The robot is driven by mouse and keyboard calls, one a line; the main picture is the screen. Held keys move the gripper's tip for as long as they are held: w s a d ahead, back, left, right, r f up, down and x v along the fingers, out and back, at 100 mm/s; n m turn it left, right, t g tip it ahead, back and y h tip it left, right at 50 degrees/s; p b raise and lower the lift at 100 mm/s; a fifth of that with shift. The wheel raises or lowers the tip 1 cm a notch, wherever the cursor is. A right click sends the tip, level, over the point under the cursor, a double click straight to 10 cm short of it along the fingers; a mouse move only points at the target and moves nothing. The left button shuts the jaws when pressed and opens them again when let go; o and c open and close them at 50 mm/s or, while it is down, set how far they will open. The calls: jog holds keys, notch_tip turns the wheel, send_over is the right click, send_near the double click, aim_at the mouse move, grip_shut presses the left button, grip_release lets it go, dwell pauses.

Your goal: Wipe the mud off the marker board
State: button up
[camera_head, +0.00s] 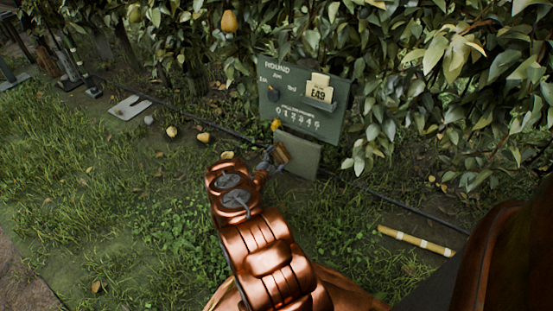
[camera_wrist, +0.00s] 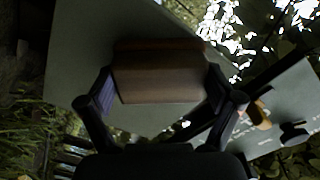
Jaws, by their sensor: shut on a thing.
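My gripper (camera_head: 270,161) is shut on a brown wooden-looking block (camera_head: 282,152), which also shows between the two fingers in the wrist view (camera_wrist: 158,80). The block is in front of a plain grey-green panel (camera_head: 302,158), low under the hedge. This panel fills the upper left behind the block in the wrist view (camera_wrist: 75,65). I cannot tell whether block and panel touch. Above it stands a larger dark green board (camera_head: 335,123) with white lettering and a yellow card (camera_head: 318,92). I cannot make out mud clearly on either; the block hides part of the panel.
A leafy hedge (camera_head: 430,90) stands close behind the boards. A dark hose (camera_head: 395,203) runs along the ground. A yellow banded stick (camera_head: 416,240) lies at the right. Fallen pears (camera_head: 204,137) and a pale plate (camera_head: 130,107) lie on the left. Grass in front is open.

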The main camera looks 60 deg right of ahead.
aim_at(287, 156)
jog(key=shift+s+d+r+p, duration=0.1)
jog(key=shift+s+r+p, duration=0.1)
jog(key=shift+s+p, duration=0.2)
jog(key=shift+s+d+r+p, duration=0.15)
jog(key=shift+s+p, duration=0.15)
jog(key=shift+s, duration=0.15)
jog(key=shift+s+a+f+p, duration=0.15)
jog(key=shift+s+p, duration=0.35)
jog(key=shift+s, duration=0.55)
jog(key=shift+s+a+f+p, duration=0.1)
jog(key=shift+s+p, duration=0.2)
jog(key=shift+s, duration=1)
jog(key=shift+s+d, duration=0.15)
jog(key=shift+s, duration=0.65)
jog(key=shift+s+d, duration=0.1)
jog(key=shift+s, duration=0.7)
jog(key=shift+s+p, duration=0.3)
jog(key=shift+s, duration=1.2)
jog(key=shift+w+d, duration=0.1)
